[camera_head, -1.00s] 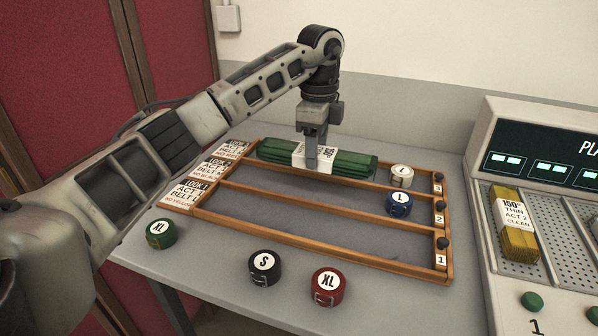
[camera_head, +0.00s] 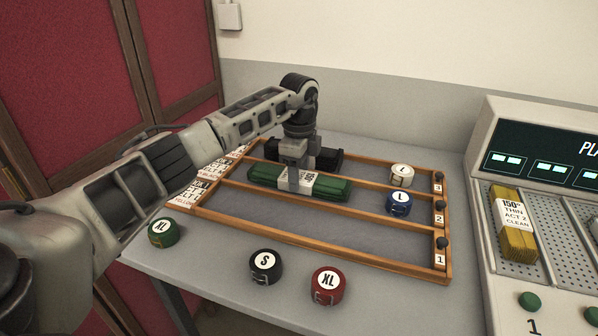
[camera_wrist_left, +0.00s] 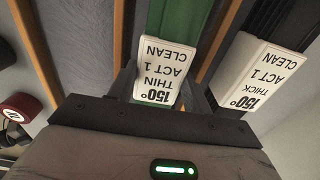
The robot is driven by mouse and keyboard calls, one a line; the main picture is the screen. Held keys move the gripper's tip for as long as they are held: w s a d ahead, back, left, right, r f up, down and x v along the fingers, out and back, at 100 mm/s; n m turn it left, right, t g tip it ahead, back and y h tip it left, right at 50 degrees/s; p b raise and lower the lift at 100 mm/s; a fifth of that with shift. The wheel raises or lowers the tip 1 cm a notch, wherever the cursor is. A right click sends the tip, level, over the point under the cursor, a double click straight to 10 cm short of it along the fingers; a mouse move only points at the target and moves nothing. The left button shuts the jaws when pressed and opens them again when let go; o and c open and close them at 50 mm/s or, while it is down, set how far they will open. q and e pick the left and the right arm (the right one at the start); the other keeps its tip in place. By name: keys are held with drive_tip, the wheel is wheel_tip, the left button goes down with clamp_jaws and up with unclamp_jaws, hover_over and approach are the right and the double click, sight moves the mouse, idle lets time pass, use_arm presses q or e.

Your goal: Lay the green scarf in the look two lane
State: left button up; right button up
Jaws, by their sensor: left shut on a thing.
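The green scarf (camera_head: 328,189), rolled long with a white paper band, lies along the middle lane, marked 2, of the wooden lane tray (camera_head: 330,257). My left gripper (camera_head: 294,181) is shut on its banded middle from above. In the left wrist view, the scarf (camera_wrist_left: 172,25) shows between two wooden dividers, its band reading 150°, thin, act 1, clean. Whether it touches the lane floor I cannot tell. The look cards (camera_head: 186,194) at the tray's left end are partly hidden by my left arm. My right gripper is out of view.
A black banded scarf (camera_head: 327,160) lies in the back lane. A blue L roll (camera_head: 399,204) sits at lane 2's right end, a white L roll (camera_head: 402,175) behind it. Green, black (camera_head: 265,267) and red rolls stand in front. The front lane is clear.

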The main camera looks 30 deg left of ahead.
use_arm(q)
drive_tip(key=shift+f, duration=0.1)
drive_tip(key=o, duration=0.7)
wheel_tip(320, 180, up, 12)
drive_tip(key=shift+r, duration=0.15)
